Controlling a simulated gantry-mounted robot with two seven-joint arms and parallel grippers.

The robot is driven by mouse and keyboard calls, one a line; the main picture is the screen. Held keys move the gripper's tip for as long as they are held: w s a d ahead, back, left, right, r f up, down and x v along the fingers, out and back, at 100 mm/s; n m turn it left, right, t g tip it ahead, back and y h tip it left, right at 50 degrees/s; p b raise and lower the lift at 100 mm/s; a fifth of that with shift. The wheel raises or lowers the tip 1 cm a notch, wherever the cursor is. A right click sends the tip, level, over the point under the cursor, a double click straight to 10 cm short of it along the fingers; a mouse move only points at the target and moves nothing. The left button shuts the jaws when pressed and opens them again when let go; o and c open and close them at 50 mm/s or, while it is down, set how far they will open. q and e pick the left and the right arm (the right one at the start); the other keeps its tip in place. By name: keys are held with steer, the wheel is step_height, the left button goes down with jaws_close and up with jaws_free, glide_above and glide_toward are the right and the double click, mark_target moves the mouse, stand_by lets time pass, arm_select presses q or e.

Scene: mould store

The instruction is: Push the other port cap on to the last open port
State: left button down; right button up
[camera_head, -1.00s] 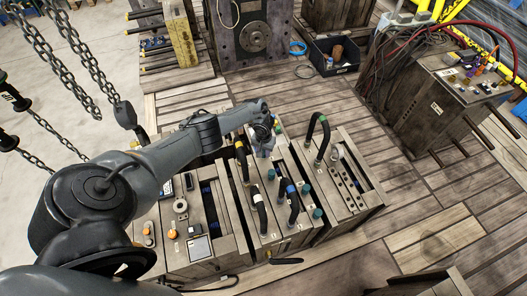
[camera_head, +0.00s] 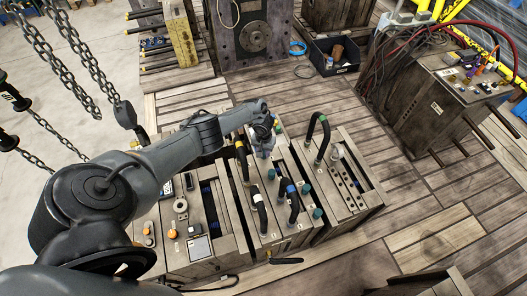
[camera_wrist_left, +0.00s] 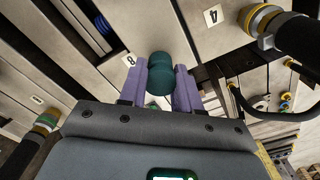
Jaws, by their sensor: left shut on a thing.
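My left gripper (camera_head: 264,150) is over the far part of the mould block with the hoses. In the left wrist view its purple fingers (camera_wrist_left: 161,92) are shut on a dark teal port cap (camera_wrist_left: 160,68). The cap points at the block's top face, close to the label "8"; whether it touches a port I cannot tell, as the cap hides what is under it. Other teal caps stand on the block, one near the front (camera_head: 317,213) and one behind it (camera_head: 306,188). My right gripper is not in view.
A black hose (camera_head: 317,138) arches up to the right of the gripper; more hoses (camera_head: 292,203) stand nearer the front. A hose with a yellow-ringed fitting (camera_wrist_left: 262,20) is close by in the wrist view. Chains (camera_head: 72,45) hang at the left.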

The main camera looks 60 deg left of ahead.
arm_select(q)
steer(key=c, duration=0.7)
jaws_free()
step_height(320, 180, up, 10)
steer(key=p, duration=0.6)
steer(key=shift+f, duration=0.15)
steer(key=shift+r+p, duration=0.45)
steer(key=shift+r, duration=0.05)
